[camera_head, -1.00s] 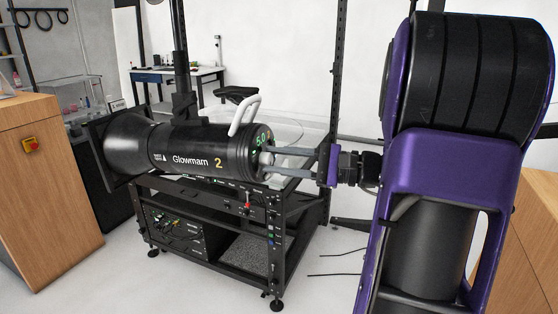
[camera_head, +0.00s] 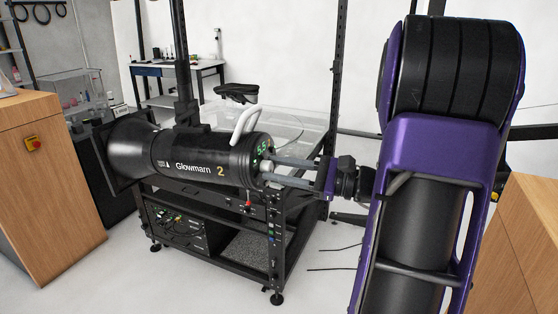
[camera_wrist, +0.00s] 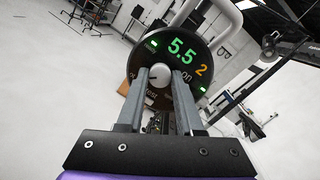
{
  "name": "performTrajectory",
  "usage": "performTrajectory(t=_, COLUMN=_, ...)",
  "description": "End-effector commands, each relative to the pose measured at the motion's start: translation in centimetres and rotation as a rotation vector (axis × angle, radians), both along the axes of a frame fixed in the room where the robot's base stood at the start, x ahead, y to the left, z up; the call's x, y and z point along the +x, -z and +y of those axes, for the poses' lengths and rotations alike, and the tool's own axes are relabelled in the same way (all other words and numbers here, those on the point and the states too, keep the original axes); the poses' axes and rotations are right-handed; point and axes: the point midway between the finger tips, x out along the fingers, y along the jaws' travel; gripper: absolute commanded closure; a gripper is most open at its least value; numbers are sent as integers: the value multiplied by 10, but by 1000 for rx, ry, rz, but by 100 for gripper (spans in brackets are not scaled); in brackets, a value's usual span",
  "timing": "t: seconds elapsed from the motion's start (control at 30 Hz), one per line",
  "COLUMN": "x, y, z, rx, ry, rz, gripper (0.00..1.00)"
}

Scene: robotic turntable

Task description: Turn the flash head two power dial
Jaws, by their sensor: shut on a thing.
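The fingers hide part of the panel's lettering.
A white curved handle (camera_head: 244,124) stands on top of the flash head. The black rack (camera_head: 276,240) with a red switch is below it. Wooden cabinets stand at left (camera_head: 45,180) and right (camera_head: 520,245). A work table (camera_head: 185,70) is at the back.

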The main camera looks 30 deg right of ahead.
Motion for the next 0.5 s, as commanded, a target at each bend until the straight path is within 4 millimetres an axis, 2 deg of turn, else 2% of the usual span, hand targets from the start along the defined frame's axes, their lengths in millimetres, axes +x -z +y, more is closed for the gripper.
performTrajectory(t=0.5, x=-1, y=2, z=0, rx=135, ry=19, rz=113, gripper=100)
